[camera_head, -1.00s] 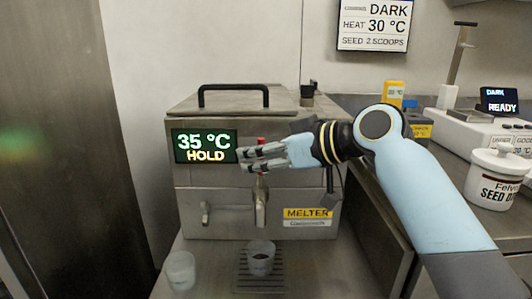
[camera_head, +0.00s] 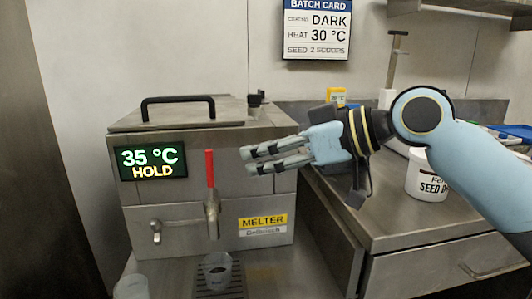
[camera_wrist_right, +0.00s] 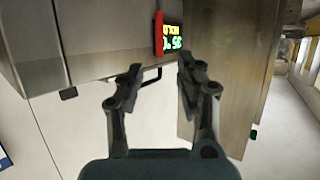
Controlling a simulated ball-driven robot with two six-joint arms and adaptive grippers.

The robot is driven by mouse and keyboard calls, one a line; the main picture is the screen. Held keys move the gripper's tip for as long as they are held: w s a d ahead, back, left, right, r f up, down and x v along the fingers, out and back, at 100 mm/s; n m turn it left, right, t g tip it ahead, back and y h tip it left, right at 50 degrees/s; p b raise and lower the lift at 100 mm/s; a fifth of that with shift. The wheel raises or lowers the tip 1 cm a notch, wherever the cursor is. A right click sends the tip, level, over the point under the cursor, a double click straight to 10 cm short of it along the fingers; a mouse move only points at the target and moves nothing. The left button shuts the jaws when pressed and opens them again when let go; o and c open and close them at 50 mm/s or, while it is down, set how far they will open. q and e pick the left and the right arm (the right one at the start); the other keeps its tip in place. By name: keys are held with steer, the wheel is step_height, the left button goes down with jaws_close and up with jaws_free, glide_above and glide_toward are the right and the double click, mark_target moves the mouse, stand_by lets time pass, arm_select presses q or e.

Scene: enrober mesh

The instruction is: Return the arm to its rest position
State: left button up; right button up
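My right arm comes in from the right in the head view. Its gripper (camera_head: 246,161) points left and hangs in the air in front of the melter's upper right part, to the right of the red tap lever (camera_head: 210,172). In the wrist view the right gripper (camera_wrist_right: 160,68) has its two fingers apart with nothing between them. The red lever (camera_wrist_right: 158,33) shows beyond the fingertips there, apart from them. The melter (camera_head: 270,190) has a display (camera_head: 152,162) reading 35 °C HOLD. My left gripper is not in view.
A clear cup (camera_head: 217,268) with dark contents stands on the drip grate (camera_head: 232,288) under the tap (camera_head: 212,212). Another cup (camera_head: 131,288) is at the lower left. A white seed tub (camera_head: 425,178) stands on the right counter (camera_head: 400,226), behind my arm. A batch card screen (camera_head: 316,30) hangs above.

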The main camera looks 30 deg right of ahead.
stand_by(0.3)
steer(key=s+d+f+m+g+h, duration=0.1)
steer(key=s+f+m+g+h, duration=0.1)
steer(key=s+f, duration=0.4)
steer(key=s+d+f+m+g+h, duration=0.1)
steer(key=s+f+h, duration=0.3)
steer(key=f, duration=0.5)
steer(key=s+d+f+m+g+h, duration=0.2)
steer(key=s+f, duration=0.1)
steer(key=s, duration=0.5)
steer(key=s+d+f+m+g+h, duration=0.2)
steer(key=s+d+f, duration=0.15)
steer(key=s, duration=0.45)
steer(key=s+d+f+g, duration=0.1)
steer(key=s+f, duration=0.1)
steer(key=f, duration=1.2)
steer(key=s+d+f+g, duration=0.1)
steer(key=s+f, duration=0.1)
steer(key=f, duration=1.3)
steer(key=s+d+f+g, duration=0.1)
steer(key=s+f, duration=1.1)
steer(key=s, duration=0.4)
steer(key=shift+s+f+m, duration=0.35)
steer(key=shift+s+m, duration=0.05)
